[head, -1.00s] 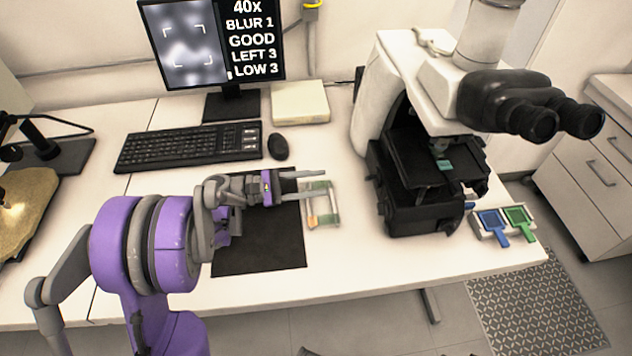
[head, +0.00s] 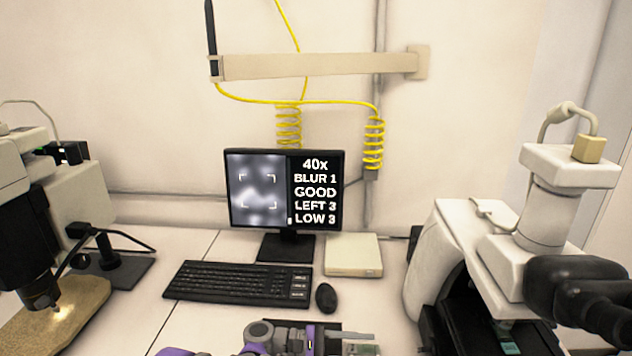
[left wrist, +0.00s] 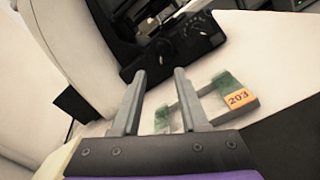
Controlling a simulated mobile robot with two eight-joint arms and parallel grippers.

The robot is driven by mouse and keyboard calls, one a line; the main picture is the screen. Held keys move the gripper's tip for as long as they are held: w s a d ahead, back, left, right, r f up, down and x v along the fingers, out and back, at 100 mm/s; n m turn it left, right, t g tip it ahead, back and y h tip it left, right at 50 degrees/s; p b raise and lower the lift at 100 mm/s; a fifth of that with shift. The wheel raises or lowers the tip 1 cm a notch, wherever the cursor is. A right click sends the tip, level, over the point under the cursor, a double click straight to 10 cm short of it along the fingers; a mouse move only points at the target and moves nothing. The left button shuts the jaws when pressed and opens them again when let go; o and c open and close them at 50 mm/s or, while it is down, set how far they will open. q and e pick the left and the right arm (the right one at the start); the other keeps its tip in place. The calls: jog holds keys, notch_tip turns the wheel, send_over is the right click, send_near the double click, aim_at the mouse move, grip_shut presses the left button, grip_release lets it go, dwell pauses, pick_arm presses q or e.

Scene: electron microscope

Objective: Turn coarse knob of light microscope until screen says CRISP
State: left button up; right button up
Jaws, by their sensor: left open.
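The monitor (head: 285,190) in the head view reads 40x, BLUR 1, GOOD, LEFT 3, LOW 3, beside a blurred grey picture. The white light microscope (head: 450,265) stands at the right, its lower part cut off by the frame. In the left wrist view its dark base (left wrist: 150,38) shows, with dark knob-like parts (left wrist: 193,29) on its side; I cannot tell which is the coarse knob. My left gripper (left wrist: 160,76) is open and empty, apart from the base. It also shows at the bottom of the head view (head: 368,342). My right gripper is in neither view.
A slide holder (left wrist: 252,104) labelled 203 lies close to my left gripper's fingers. A keyboard (head: 238,282), a mouse (head: 326,297) and a pale box (head: 353,255) are on the table. Another microscope (head: 62,195) stands at the left.

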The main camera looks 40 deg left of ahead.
aim_at(419, 349)
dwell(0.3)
pick_arm(q)
jog(key=shift+w+f+p, duration=0.1)
jog(key=shift+w+p, duration=0.05)
jog(key=shift+p, duration=0.45)
jog(key=shift+w+d+f, duration=0.1)
jog(key=shift+w+d, duration=0.05)
jog(key=shift+d, duration=0.05)
jog(key=x, duration=1)
jog(key=shift+w+d+b, duration=0.15)
jog(key=shift+b, duration=0.15)
grip_shut()
